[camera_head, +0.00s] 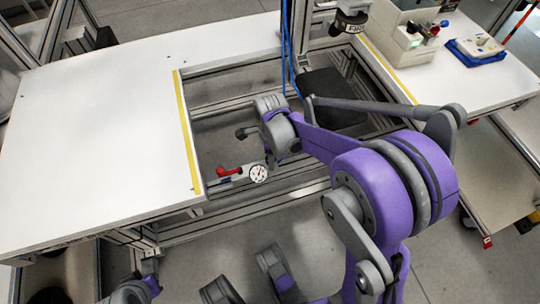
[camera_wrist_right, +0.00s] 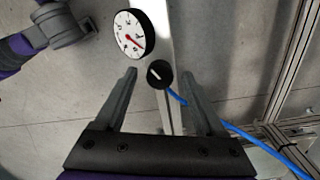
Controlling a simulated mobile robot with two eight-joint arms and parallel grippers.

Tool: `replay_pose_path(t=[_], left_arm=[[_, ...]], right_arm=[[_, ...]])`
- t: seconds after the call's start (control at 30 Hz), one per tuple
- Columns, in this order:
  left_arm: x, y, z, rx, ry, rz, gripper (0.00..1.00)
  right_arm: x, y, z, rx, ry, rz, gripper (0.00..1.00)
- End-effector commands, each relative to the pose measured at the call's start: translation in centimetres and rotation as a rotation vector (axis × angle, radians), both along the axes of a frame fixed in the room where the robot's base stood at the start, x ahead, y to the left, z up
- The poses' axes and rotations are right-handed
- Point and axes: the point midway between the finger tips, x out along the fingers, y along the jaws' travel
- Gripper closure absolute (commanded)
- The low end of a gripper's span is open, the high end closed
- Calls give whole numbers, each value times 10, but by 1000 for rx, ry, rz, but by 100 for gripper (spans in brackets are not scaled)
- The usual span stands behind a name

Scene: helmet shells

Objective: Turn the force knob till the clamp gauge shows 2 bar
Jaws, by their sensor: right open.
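The clamp gauge (camera_wrist_right: 128,36) is a round white dial with a black rim. Its red needle points to the lower right in the right wrist view; I cannot read the value surely. It also shows in the head view (camera_head: 258,173), beside a red-handled part (camera_head: 229,172). The force knob (camera_wrist_right: 158,75) is black and round with a white mark, just below the gauge on a pale bar. My right gripper (camera_wrist_right: 160,73) is open, its fingers on either side of the knob with gaps showing. I cannot make out my left gripper.
A blue hose (camera_wrist_right: 230,128) runs from near the knob to the lower right. A white table (camera_head: 90,130) with a yellow strip (camera_head: 187,130) lies left of the gap. A second table at right holds a blue tray (camera_head: 460,53). Metal rails (camera_wrist_right: 290,70) stand right of my gripper.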

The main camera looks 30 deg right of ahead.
Motion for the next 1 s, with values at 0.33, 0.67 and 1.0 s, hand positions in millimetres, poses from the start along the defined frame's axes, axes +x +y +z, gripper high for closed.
replay_pose_path(t=[0.33,0.67,1.0], left_arm=[[0,0,0,0,0,0,100],[0,0,0,0,0,0,100],[0,0,0,0,0,0,100]], right_arm=[[0,0,-2,0,0,0,37],[0,0,-1,0,0,1,97],[0,0,-1,0,0,23,100]])
